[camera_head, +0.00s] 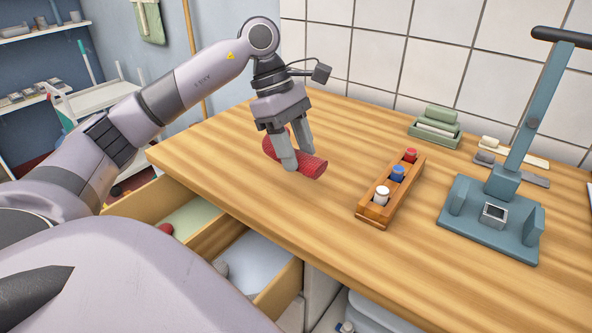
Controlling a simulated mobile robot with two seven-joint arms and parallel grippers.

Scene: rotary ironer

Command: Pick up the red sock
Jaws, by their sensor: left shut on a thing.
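The red sock (312,167) is at the left part of the wooden table, near its front edge. My left gripper (296,161) comes down over it from above and is shut on it, with one finger on the near side and one on the far side. Part of the sock is hidden behind the fingers. I cannot tell whether the sock still touches the table top. My right gripper is not in view.
A wooden rack (391,189) with red, blue and white bottles stands right of the sock. A blue-grey stand (490,221) is farther right. Open drawers (216,236) jut out below the table's front edge.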

